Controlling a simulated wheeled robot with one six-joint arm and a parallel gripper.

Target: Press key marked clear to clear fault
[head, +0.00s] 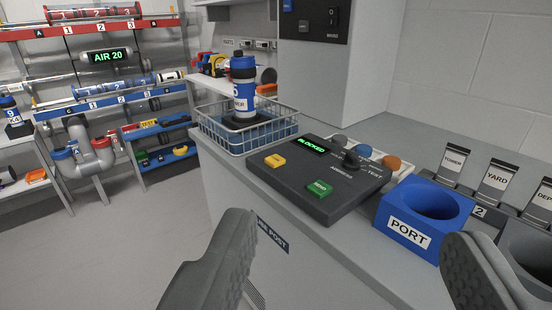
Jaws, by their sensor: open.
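A dark control panel (345,200) lies on the grey counter ahead of my gripper. Its green-lit display (308,146) reads "BLOCKED". A yellow key (275,161) sits at the panel's left; its marking is too small to read. A green key (319,188), which seems to read "SEND", sits nearer the front edge. A black knob (352,160) stands at the panel's right. I cannot read "clear" on any key. My gripper (345,265) is open and empty, its fingers wide apart at the bottom, on the near side of the panel and touching no key.
A blue "PORT" holder (422,242) stands right of the panel, near my right finger. A wire basket (212,136) holding a blue-capped canister (243,92) stands behind left. Labelled slots, "TOWER" (453,163) and "YARD" (495,182), line the right. Open floor lies left.

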